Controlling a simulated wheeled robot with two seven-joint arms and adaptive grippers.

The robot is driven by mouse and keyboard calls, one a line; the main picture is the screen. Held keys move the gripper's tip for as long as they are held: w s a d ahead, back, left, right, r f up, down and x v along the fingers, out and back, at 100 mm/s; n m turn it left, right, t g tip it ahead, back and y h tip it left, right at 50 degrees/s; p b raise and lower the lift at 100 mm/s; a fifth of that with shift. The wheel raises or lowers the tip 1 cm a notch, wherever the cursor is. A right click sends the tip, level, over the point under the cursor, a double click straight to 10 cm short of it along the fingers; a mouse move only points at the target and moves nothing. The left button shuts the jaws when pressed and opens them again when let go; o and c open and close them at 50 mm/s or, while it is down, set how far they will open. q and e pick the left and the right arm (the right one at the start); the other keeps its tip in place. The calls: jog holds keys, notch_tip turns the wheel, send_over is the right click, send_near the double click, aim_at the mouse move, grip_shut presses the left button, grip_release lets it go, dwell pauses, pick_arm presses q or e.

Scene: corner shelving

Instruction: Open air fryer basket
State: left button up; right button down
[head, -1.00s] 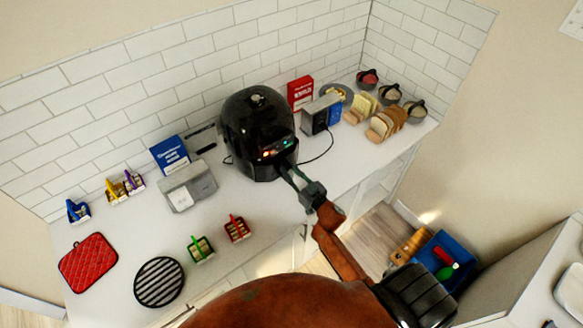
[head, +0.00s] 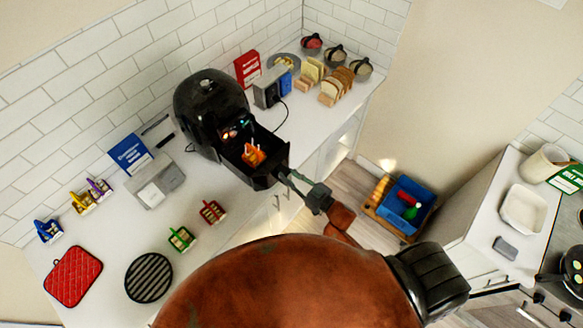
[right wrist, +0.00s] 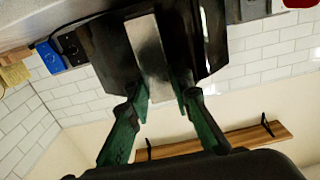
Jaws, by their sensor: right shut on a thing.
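The black air fryer (head: 208,104) stands on the white counter against the tiled wall. Its basket (head: 262,178) is pulled well out of the front, and orange food (head: 253,154) shows inside it. My right gripper (head: 284,176) is shut on the basket's handle at the front. In the right wrist view, the green fingers of my right gripper (right wrist: 164,98) close on either side of the handle (right wrist: 149,58), which has a pale metal face. The dark basket is behind it. My left gripper is not in view.
A toaster (head: 268,90), a red box (head: 247,69) and a bread rack stand right of the fryer. A grey appliance (head: 155,182), a blue box (head: 130,154) and small coloured caddies (head: 181,238) are to the left. A blue crate (head: 407,207) lies on the floor.

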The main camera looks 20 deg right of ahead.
jog(key=shift+s+d, duration=0.15)
jog(key=shift+s, duration=0.15)
jog(key=c, duration=1.7)
grip_release()
jog(key=shift+s+d, duration=0.1)
jog(key=shift+s, duration=0.1)
jog(key=v, duration=1.1)
jog(key=shift+s+d, duration=0.15)
jog(key=shift+s, duration=0.2)
